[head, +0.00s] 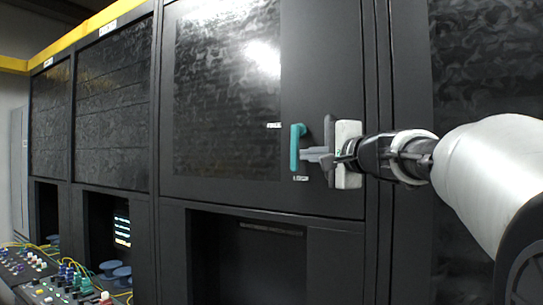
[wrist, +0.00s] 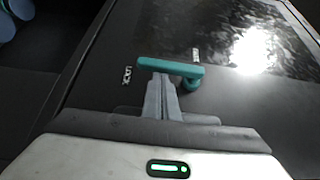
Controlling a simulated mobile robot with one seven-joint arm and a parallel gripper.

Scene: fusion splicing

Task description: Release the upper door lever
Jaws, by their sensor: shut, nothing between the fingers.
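The upper door lever is a teal handle (head: 295,148) on the dark cabinet door (head: 335,70). In the head view it stands upright, near a small label below it. In the wrist view the lever (wrist: 170,67) lies across the picture with its pivot end at the right. My gripper (head: 306,155) comes in from the right, its grey fingers together with nothing between them. In the wrist view the fingertips (wrist: 161,78) are right at the lever's edge, near its middle. I cannot tell whether they touch it. The door looks closed.
A "LOCK" label (wrist: 127,75) is beside the lever's free end. Below the door is a dark open bay (head: 270,250). At lower left are panels with coloured knobs (head: 70,285), yellow cables and blue spools (head: 115,272). The door surface around the lever is clear.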

